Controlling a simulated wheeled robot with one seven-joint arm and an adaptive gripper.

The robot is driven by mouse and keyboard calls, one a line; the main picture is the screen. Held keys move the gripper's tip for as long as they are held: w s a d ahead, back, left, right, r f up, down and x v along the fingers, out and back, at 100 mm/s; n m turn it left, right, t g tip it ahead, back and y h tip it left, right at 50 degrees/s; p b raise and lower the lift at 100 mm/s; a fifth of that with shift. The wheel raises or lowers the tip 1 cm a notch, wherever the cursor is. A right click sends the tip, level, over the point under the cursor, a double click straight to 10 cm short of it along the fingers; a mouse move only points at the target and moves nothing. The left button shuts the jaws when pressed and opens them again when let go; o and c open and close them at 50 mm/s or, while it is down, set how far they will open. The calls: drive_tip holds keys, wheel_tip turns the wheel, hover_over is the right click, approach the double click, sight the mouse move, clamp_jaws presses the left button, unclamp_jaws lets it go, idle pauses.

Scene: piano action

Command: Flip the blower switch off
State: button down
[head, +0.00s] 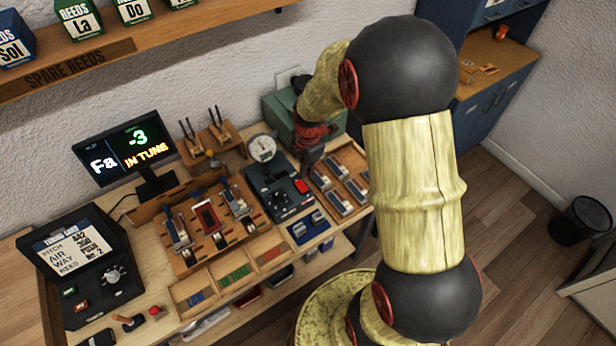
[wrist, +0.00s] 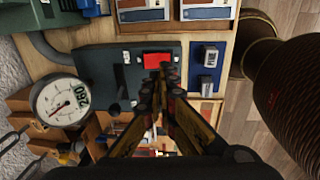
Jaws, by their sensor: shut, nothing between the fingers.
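The blower unit is a dark box (head: 262,181) on the bench, with a round gauge, a black knob and a red switch (head: 302,186) near its right end. In the wrist view the dark panel (wrist: 100,58) carries the red switch (wrist: 157,60) near its edge. My gripper (wrist: 168,72) is shut and empty, its fingertips overlapping the lower right edge of the red switch in that view. I cannot tell whether they touch it or which way it is tipped. In the head view my gripper (head: 306,165) points down just above the switch.
The gauge (wrist: 61,103) stands up from the panel. Trays of reed blocks (head: 340,184) lie right of the box, and a blue block holder (head: 309,228) sits in front. A tuner screen (head: 125,150) stands at left. A green box (head: 280,115) is behind.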

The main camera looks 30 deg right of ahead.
drive_tip(key=r, duration=0.5)
drive_tip(key=shift+s+d+r, duration=0.1)
drive_tip(key=shift+s+r, duration=0.2)
drive_tip(key=shift+s, duration=0.1)
drive_tip(key=shift+w+d, duration=0.1)
